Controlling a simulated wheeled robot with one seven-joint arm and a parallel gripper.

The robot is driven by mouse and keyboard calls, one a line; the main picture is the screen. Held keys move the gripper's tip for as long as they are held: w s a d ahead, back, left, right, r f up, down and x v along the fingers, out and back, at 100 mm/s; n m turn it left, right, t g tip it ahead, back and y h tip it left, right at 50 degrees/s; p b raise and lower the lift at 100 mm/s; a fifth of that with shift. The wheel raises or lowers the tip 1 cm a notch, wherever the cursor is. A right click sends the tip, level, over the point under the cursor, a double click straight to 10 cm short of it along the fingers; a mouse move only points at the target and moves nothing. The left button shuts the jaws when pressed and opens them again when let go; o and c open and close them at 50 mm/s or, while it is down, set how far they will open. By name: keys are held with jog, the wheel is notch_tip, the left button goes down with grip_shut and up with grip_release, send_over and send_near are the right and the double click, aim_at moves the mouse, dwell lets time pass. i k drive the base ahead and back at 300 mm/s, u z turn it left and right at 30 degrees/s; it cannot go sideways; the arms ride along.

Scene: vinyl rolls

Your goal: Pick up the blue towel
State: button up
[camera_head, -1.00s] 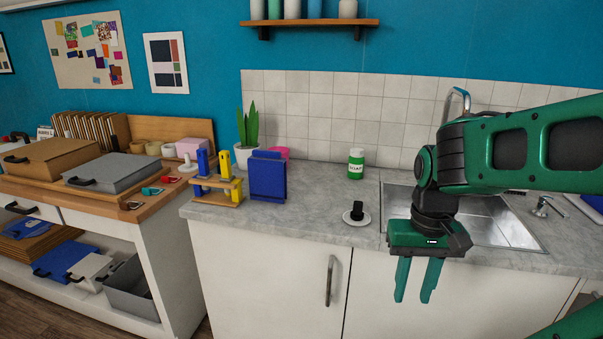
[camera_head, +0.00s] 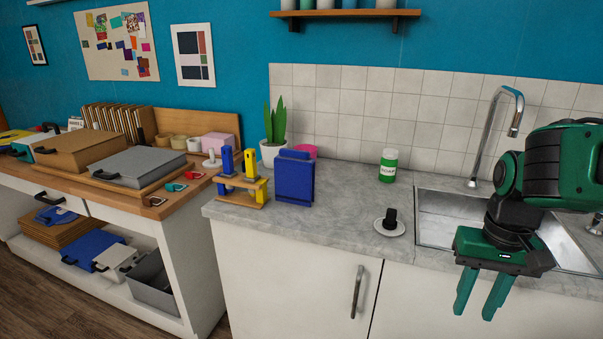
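The blue towel (camera_head: 294,180) looks like a dark blue folded cloth standing upright on the grey counter, right of a small wooden rack. My gripper (camera_head: 481,294) is at the lower right, pointing down in front of the sink cabinet. Its two green fingers are apart with nothing between them. It is well to the right of the towel and not touching it.
The wooden rack (camera_head: 241,188) holds blue and yellow items. A plant (camera_head: 274,135) and pink container stand behind the towel. A green-labelled jar (camera_head: 388,166), a dark object on a white dish (camera_head: 391,229) and the sink (camera_head: 434,216) lie rightward.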

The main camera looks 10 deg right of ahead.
aim_at(294, 170)
jog(key=u, duration=0.05)
jog(key=i, duration=0.9)
